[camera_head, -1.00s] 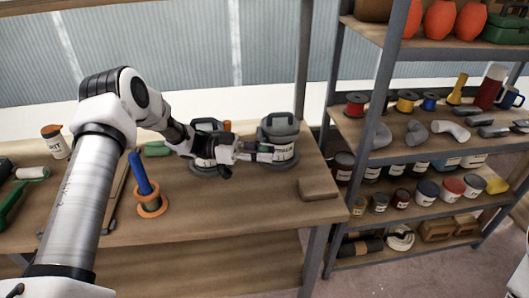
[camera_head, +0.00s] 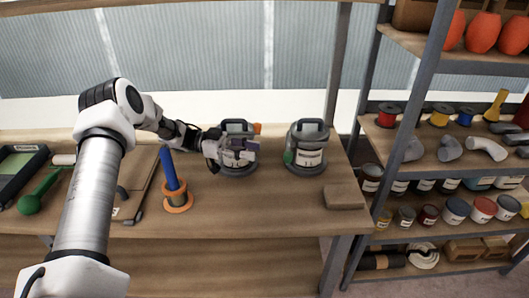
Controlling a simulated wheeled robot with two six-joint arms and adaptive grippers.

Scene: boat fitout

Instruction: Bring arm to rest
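My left arm comes in from the lower left and reaches over the workbench (camera_head: 255,214). Its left gripper (camera_head: 247,151) is in front of the left grey-and-black handled device (camera_head: 238,127) and hides part of it. The fingers are small and dark against it, so I cannot tell whether they are apart or touching it. A second such device (camera_head: 308,140), with a white label and a green patch on its left side, stands to the right, clear of the gripper. My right gripper is not in view.
A blue rod stands in an orange-based spool (camera_head: 177,200) close to my forearm. A brown block (camera_head: 345,196) lies at the bench's right end. A shelf rack (camera_head: 430,150) with spools, pipes and cans stands to the right. The front middle of the bench is clear.

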